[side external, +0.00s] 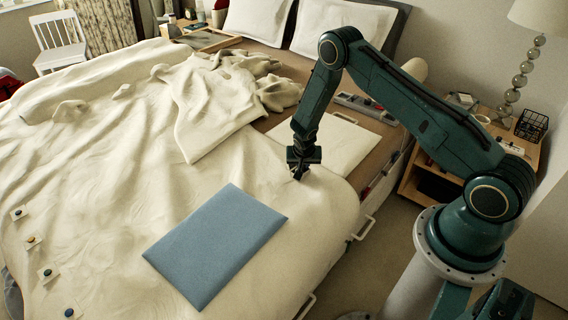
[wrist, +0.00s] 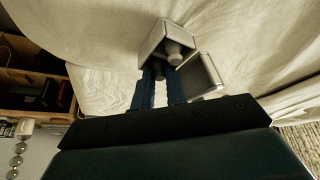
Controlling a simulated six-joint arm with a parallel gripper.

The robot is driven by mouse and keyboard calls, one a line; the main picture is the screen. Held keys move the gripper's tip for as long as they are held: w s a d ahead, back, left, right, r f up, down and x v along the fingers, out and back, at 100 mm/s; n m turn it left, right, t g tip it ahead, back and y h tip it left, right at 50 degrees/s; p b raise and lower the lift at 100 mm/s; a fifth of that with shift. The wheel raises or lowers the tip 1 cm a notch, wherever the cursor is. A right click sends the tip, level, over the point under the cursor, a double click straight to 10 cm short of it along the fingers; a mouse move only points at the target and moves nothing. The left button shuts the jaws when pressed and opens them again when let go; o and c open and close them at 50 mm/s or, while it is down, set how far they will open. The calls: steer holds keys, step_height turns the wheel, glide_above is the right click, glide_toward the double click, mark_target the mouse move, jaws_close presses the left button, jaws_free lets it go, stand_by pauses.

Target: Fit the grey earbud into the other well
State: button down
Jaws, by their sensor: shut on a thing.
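My gripper (side external: 298,174) points down at the cream bedding in the side view, near the bed's right edge. In the wrist view its two blue fingers (wrist: 160,76) reach up to a small pale open case (wrist: 151,43). The fingers are closed on a small grey earbud (wrist: 160,73), which is dark and partly hidden at the fingertips. A rounded grey piece, seemingly the other earbud (wrist: 173,48), sits inside the case. The case's lid, a pale square panel (wrist: 203,75), stands open to the right. The free well is in shadow and I cannot make it out clearly.
A flat blue panel (side external: 216,243) lies on the bedding left of my gripper. Small square pieces with round tops (side external: 33,241) lie at the bed's left. A bedside table (side external: 440,185) with a lamp (side external: 519,80) stands to the right. Bedding around the case is mostly clear.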

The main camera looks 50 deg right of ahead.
steer(key=shift+s+a+f, duration=0.1)
steer(key=shift+f, duration=0.5)
steer(key=c, duration=1.5)
jaws_free()
steer(key=shift+r, duration=0.2)
steer(key=shift+o, duration=0.5)
steer(key=shift+r, duration=0.5)
steer(key=v, duration=1.2)
